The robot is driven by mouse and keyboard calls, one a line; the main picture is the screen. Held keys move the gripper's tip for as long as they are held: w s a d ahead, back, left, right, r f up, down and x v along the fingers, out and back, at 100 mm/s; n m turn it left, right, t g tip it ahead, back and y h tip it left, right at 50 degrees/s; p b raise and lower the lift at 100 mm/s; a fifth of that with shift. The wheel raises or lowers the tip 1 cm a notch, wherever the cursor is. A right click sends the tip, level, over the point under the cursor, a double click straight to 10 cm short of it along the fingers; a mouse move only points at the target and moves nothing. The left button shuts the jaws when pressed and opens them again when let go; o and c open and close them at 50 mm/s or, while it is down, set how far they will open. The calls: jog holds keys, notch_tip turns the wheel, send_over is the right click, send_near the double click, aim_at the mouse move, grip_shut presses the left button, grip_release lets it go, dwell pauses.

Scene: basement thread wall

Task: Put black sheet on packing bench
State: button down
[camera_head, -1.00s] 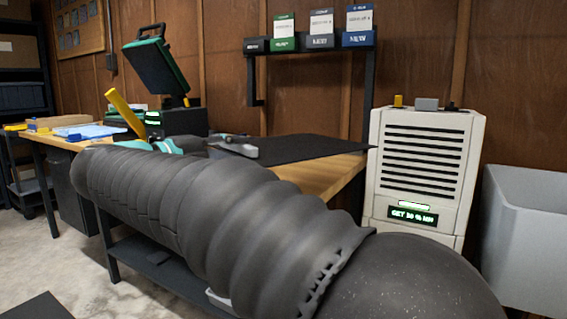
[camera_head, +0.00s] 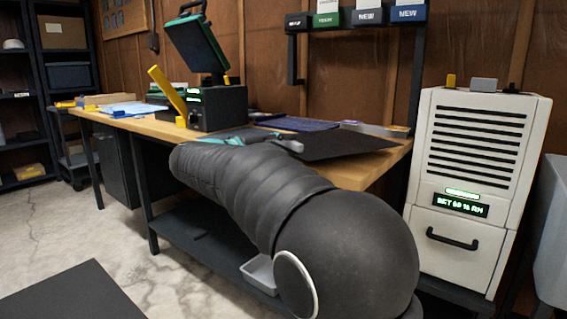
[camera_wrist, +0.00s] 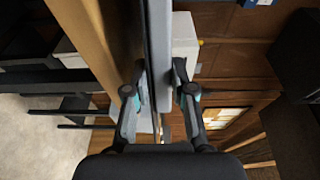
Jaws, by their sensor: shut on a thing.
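My gripper (camera_head: 278,141), teal and grey, is at the sheet's left edge, partly hidden behind my arm. In the wrist view my gripper (camera_wrist: 160,88) is shut on the thin sheet (camera_wrist: 151,40), seen edge-on between the fingers. The bench's wooden edge (camera_wrist: 85,25) runs beside it there.
A dark box with a tilted screen (camera_head: 200,45) and a yellow lever (camera_head: 168,88) stands on the bench's left part. A white dehumidifier (camera_head: 470,150) stands at its right end. A black mat (camera_head: 75,295) lies on the floor. A shelf with tags (camera_head: 360,18) is above.

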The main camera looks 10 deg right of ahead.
notch_tip(320, 180, down, 4)
jog(key=shift+r+b, duration=0.1)
jog(key=shift+b, duration=0.3)
jog(key=c, duration=1)
grip_release()
jog(key=shift+s, duration=0.1)
jog(key=p+v, duration=0.1)
jog(key=v, duration=1.1)
jog(key=shift+a, duration=0.1)
